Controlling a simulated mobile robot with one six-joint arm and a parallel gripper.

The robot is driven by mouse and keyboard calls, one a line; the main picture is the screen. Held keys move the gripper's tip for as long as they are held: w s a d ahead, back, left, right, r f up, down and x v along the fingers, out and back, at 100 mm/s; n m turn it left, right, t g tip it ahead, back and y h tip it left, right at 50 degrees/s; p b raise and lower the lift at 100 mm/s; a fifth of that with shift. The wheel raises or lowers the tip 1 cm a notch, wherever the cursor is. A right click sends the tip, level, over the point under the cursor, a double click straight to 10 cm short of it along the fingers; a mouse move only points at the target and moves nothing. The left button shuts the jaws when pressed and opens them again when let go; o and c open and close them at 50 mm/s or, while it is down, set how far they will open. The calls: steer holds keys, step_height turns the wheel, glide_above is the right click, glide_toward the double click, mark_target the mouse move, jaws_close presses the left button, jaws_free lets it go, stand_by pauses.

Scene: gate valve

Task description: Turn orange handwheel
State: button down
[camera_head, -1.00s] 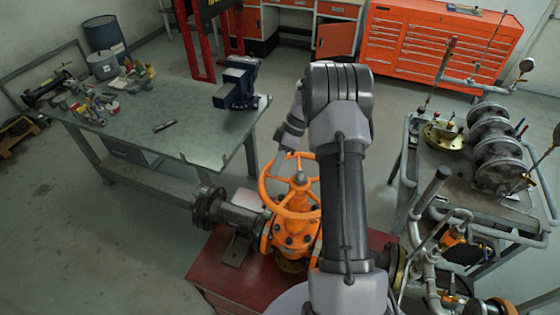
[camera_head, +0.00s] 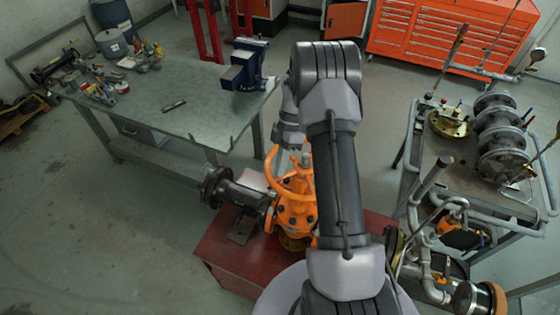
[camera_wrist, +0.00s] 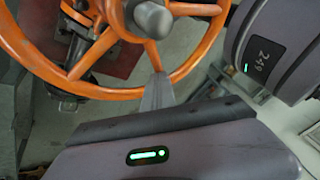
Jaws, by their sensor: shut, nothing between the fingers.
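The orange handwheel (camera_head: 270,181) sits on top of an orange gate valve (camera_head: 293,216), partly hidden behind my arm in the head view. In the wrist view, the handwheel (camera_wrist: 108,94) fills the upper left, with its spokes and grey hub nut (camera_wrist: 152,19). My gripper (camera_wrist: 157,82) is shut and empty. Its grey fingertips overlap the lower rim near a spoke. I cannot tell whether they touch it. In the head view, my gripper (camera_head: 277,160) is at the far left side of the wheel.
The valve stands on a red base (camera_head: 225,265). A workbench (camera_head: 165,120) with a blue vise (camera_head: 245,68) is at left. A pipe-laden cart (camera_head: 440,185) is at right, and an orange tool cabinet (camera_head: 440,40) is behind. Open floor lies at lower left.

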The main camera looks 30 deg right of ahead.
steer(key=s, duration=0.7)
steer(key=shift+d+f, duration=0.35)
steer(key=shift+d, duration=0.1)
steer(key=shift+s+d, duration=0.1)
steer(key=shift+s, duration=0.05)
steer(key=shift+s+d+p, duration=0.25)
steer(key=shift+s+p, duration=0.05)
steer(key=shift+s, duration=0.05)
